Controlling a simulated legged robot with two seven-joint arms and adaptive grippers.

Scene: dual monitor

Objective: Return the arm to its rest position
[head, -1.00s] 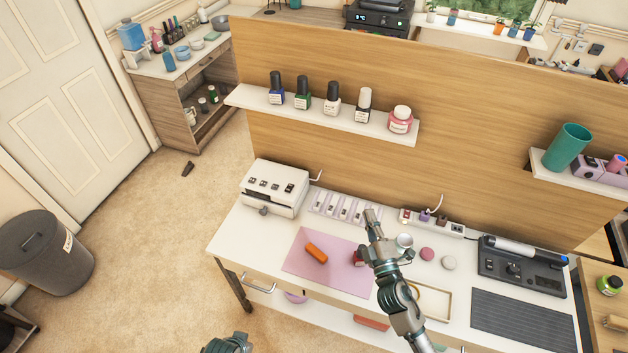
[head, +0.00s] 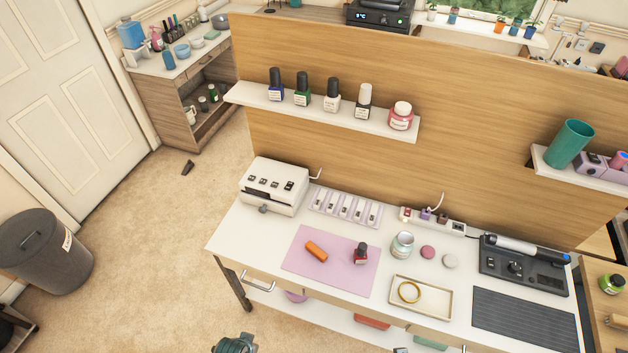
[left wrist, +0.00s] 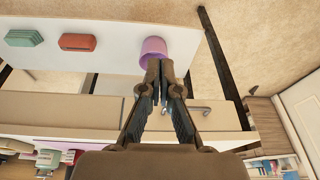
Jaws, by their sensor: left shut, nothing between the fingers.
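My left gripper (left wrist: 161,72) is shut and empty in the left wrist view, with its fingertips together in front of a purple container (left wrist: 153,48) on the desk's lower shelf. I cannot tell whether it touches anything. In the head view only a dark greenish part of my left arm shows at the bottom edge, left of centre. My right arm and gripper are out of both views.
The white desk (head: 237,236) carries a pink mat (head: 331,274) with an orange item (head: 316,251) and a dark-capped polish bottle (head: 361,254). A tray (head: 439,300) holds a gold ring (head: 409,292). A jar (head: 402,245) stands behind it.

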